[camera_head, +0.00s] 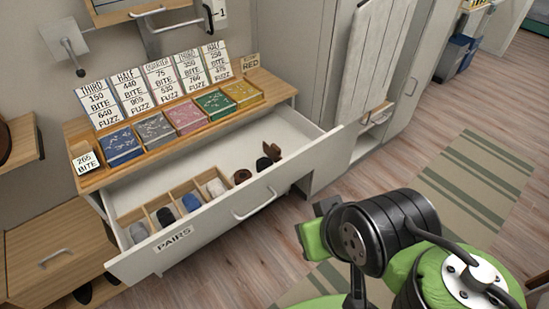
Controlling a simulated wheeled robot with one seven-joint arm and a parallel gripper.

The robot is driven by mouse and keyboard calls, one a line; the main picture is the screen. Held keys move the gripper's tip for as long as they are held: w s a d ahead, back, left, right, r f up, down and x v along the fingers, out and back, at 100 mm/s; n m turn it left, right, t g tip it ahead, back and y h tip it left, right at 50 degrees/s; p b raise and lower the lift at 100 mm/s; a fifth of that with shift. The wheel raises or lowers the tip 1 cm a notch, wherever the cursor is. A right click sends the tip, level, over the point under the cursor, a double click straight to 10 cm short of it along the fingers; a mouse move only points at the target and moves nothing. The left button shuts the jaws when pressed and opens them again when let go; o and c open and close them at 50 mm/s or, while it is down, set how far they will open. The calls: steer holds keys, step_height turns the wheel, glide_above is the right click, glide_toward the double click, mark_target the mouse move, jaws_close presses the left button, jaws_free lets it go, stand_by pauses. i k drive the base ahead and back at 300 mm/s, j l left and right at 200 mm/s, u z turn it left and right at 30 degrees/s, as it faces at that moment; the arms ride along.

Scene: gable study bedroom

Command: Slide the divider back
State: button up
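A wide white drawer (207,229) labelled PAIRS stands pulled out below a wooden counter. Thin wooden dividers (180,202) form a row of compartments in its front left part, holding grey, dark, blue and white rolled items. I cannot tell which partition is the movable divider. Two brown items, one round (242,176) and one upright and angular (268,158), lie to the right of the compartments. My gripper (316,233) appears as a green and dark end at the lower middle, outside the drawer and right of its front. Its fingertips are not clearly seen.
The counter (187,138) carries several coloured boxes with price cards behind them. The drawer's bar handle (255,206) faces the floor. A small cabinet (50,250) stands at left, and a tall white cabinet (350,60) at right. A striped rug (475,190) lies on open floor at right.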

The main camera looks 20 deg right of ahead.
mark_target(273, 152)
steer(key=i+l+u, duration=0.1)
steer(key=i+l, duration=0.55)
steer(key=i, duration=0.2)
